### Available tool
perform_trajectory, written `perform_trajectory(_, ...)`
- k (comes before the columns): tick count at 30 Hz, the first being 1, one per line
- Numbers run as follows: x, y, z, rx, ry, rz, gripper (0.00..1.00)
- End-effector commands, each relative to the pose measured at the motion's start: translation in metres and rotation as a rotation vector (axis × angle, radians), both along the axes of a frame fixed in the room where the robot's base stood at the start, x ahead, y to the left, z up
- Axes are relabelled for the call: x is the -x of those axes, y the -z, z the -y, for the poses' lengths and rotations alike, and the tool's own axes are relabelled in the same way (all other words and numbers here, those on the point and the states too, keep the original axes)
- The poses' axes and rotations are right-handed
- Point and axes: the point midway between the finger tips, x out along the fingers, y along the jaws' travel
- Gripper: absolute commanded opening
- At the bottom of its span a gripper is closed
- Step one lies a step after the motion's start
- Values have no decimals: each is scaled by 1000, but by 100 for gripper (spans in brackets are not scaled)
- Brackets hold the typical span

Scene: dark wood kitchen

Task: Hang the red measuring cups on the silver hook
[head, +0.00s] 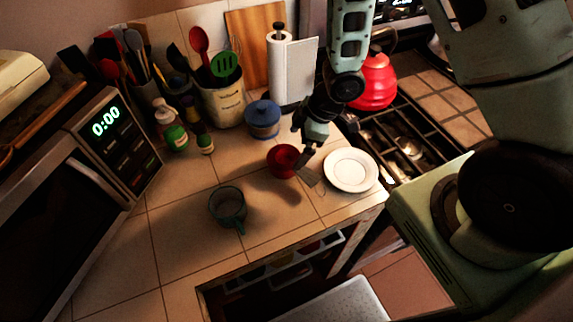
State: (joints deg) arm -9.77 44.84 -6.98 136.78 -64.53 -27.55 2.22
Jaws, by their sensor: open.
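A small round red cup (282,161), which looks like the red measuring cups, sits on the tiled counter left of a white plate. I cannot tell whether it is one cup or a nested set. My gripper (305,152) is open, pointing down just right of and above the red cup. A thin greyish flat piece (311,176) lies below the gripper; I cannot tell whether it is the cups' handle. Whether the fingers touch the cup is not clear. I cannot make out the silver hook in this view.
The white plate (351,170) is close on the right. A utensil crock (222,100), paper towel holder (289,68) and red kettle (375,84) stand farther back. An open drawer (290,262) lies below the counter edge.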

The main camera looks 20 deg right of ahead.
Motion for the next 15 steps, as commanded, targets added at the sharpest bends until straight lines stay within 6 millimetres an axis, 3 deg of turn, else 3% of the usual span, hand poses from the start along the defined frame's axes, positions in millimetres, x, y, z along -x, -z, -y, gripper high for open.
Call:
perform_trajectory(4, -2, 17, -7, 0, -2, -2, 100)
perform_trajectory(15, -8, 37, -14, 2, -2, -3, 100)
